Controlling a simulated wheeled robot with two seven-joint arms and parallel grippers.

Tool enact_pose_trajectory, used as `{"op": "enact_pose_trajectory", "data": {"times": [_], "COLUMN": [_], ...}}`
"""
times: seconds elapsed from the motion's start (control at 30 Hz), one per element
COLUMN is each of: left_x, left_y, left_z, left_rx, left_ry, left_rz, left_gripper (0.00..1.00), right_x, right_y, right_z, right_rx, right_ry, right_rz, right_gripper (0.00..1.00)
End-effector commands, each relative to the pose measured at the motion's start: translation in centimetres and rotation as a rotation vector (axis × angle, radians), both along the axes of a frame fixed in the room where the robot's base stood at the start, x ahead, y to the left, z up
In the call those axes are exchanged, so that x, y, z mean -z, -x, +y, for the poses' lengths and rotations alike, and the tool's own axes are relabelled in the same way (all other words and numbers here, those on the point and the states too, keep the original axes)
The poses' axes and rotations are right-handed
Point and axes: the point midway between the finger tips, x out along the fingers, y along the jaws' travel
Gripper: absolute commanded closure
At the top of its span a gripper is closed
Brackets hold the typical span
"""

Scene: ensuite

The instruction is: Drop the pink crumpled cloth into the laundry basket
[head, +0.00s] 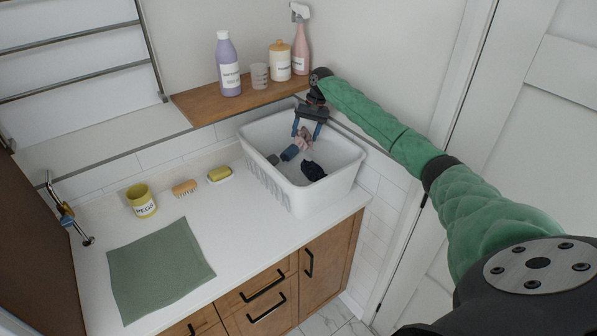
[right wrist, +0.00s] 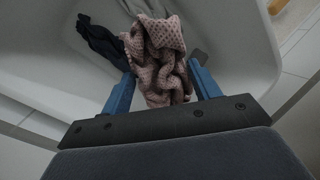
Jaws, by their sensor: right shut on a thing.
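The pink crumpled cloth (head: 304,138) hangs between the fingers of my right gripper (head: 308,132), inside the opening of the white laundry basket (head: 338,185). In the right wrist view the cloth (right wrist: 160,60) is pinched between the two blue fingers (right wrist: 160,95), with the basket's white interior (right wrist: 235,40) around it. The right gripper is shut on it. Dark cloths lie in the basket: a navy one (head: 313,170) and smaller blue-grey pieces (head: 290,153). Whether the pink cloth touches them cannot be told. My left gripper is not in view.
The basket stands at the right end of the white counter (head: 225,240). A green cloth (head: 160,268), yellow mug (head: 141,201), brush (head: 185,188) and yellow sponge (head: 219,174) lie to its left. A wooden shelf (head: 205,108) with bottles is behind. A white door (head: 545,120) is at right.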

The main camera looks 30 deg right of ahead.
Motion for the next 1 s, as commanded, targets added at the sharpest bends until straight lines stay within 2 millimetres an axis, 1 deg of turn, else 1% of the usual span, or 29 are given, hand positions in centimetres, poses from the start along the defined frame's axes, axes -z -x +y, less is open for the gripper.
{"op": "enact_pose_trajectory", "data": {"times": [0.13, 0.27, 0.3, 0.37, 0.4, 0.43, 0.77, 0.87, 1.0], "left_x": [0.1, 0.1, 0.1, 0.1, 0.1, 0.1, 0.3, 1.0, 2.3], "left_y": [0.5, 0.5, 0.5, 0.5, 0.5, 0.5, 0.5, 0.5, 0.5], "left_z": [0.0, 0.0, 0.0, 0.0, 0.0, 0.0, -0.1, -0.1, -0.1], "left_rx": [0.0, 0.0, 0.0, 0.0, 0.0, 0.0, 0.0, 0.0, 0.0], "left_ry": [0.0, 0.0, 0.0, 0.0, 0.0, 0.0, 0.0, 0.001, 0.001], "left_rz": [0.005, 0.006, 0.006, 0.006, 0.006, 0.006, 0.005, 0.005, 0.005], "left_gripper": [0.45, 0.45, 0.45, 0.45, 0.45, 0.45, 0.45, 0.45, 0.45], "right_x": [0.2, 0.2, 0.2, 0.2, 0.2, 0.2, 0.1, -0.6, -2.4], "right_y": [0.0, 0.0, 0.0, 0.0, 0.0, 0.0, 0.0, -0.1, -0.1], "right_z": [0.0, 0.0, 0.0, 0.0, 0.0, 0.0, -0.1, -0.4, -1.0], "right_rx": [0.0, 0.0, 0.0, 0.0, 0.0, 0.0, 0.0, 0.001, 0.0], "right_ry": [0.0, 0.0, 0.0, 0.0, 0.0, 0.0, 0.0, 0.0, 0.0], "right_rz": [0.0, -0.001, -0.001, -0.001, -0.001, -0.001, -0.001, -0.005, -0.005], "right_gripper": [0.6, 0.6, 0.37, 0.25, 0.17, 0.13, 0.13, 0.13, 0.13]}}
